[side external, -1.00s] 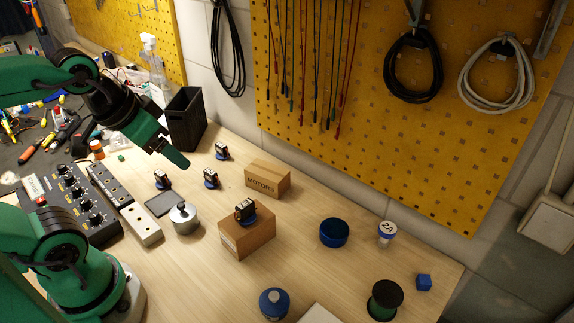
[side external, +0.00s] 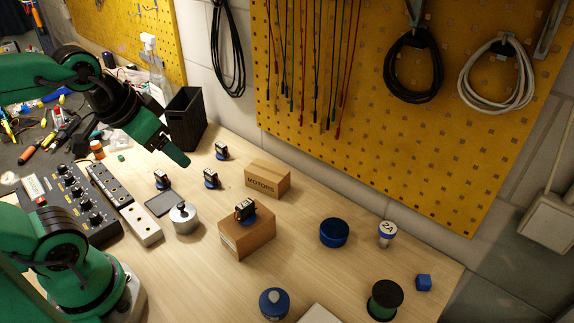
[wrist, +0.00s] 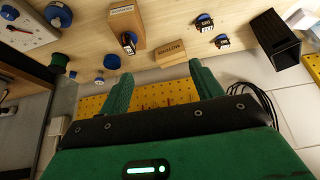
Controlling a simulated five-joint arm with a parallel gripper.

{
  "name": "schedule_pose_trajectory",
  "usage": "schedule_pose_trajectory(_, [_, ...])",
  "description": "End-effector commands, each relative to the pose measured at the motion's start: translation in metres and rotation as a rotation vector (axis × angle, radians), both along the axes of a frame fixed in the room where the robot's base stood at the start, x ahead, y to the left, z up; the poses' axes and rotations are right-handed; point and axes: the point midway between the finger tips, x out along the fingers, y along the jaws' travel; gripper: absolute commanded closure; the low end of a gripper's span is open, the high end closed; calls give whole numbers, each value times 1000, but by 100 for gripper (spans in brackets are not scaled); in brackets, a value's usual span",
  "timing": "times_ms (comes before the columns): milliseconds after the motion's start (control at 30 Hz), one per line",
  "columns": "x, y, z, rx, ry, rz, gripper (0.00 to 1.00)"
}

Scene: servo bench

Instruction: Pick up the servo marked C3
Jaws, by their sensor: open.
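Several small black servos with blue round bases are in the side view. The wrist view shows the box-top servo (wrist: 128,42) and two others (wrist: 222,41) (wrist: 204,23). My gripper (side external: 180,160) is open and empty, above the bench and left of the back servo. Its two green fingers (wrist: 160,82) are spread apart.
A brown box (side external: 246,238) carries one servo; a MOTORS box (side external: 267,179) stands behind it. A blue round container (side external: 334,233) stands right on clear wood.

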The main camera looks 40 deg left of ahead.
Motion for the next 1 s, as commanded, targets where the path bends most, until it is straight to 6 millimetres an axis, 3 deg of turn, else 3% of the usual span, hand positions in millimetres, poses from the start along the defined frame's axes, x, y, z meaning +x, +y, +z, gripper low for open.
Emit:
schedule_pose_trajectory(267, [26, 10, 7, 15, 47, 6, 35])
schedule_pose_trajectory(533, [71, 30, 11, 35, 119, 10, 35])
schedule_pose_trajectory(1000, [151, 81, -11, 49, 247, 12, 35])
